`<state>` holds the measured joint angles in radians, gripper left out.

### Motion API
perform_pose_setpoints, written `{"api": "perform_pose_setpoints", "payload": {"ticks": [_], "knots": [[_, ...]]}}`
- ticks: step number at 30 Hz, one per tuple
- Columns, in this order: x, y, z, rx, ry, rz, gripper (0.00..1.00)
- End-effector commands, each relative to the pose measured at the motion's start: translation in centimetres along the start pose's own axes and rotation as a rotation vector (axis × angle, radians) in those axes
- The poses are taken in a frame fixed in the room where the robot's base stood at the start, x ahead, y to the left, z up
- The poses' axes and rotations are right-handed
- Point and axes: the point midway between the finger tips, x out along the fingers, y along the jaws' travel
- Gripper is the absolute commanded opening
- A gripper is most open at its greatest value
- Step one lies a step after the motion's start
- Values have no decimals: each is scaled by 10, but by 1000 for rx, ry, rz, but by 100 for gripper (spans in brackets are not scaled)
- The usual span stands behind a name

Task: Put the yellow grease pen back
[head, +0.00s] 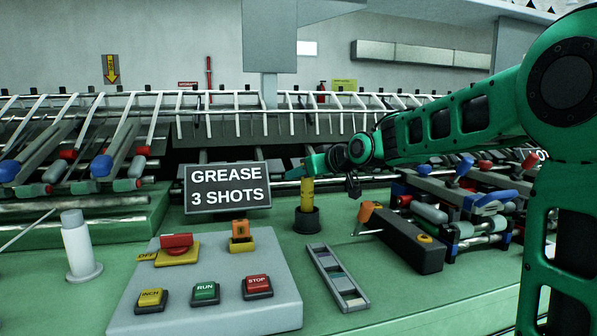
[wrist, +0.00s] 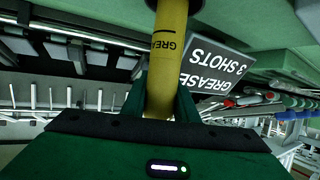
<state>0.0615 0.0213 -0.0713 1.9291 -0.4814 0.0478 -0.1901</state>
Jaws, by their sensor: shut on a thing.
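The yellow grease pen (head: 307,193) stands upright behind the control panel, to the right of the sign. My gripper (head: 310,170) is shut on its upper part. The pen's lower end is at the mouth of a round black holder (head: 307,221) on the green bench; its tip is hidden, and I cannot tell how deep it sits. In the wrist view the pen (wrist: 169,50) runs up from between the fingers of my gripper (wrist: 162,100), with part of the word GREASE on it. Its far end meets a dark shape at the top edge.
A sign (head: 228,187) reading GREASE 3 SHOTS stands just left of the holder. A grey button panel (head: 210,285) and a narrow grey tray (head: 338,278) are in front. A dark block (head: 405,243) lies to the right. A white post (head: 77,247) stands at left.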

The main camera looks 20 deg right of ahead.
Motion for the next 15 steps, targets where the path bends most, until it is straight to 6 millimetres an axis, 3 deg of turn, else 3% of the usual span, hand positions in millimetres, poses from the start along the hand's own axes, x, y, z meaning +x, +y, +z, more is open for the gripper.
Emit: {"api": "perform_pose_setpoints", "payload": {"ticks": [11,12,14,15], "knots": [[1,0,2,0,1,0,0],[1,0,2,0,1,0,34],[1,0,2,0,1,0,48],[1,0,2,0,1,0,48]]}}
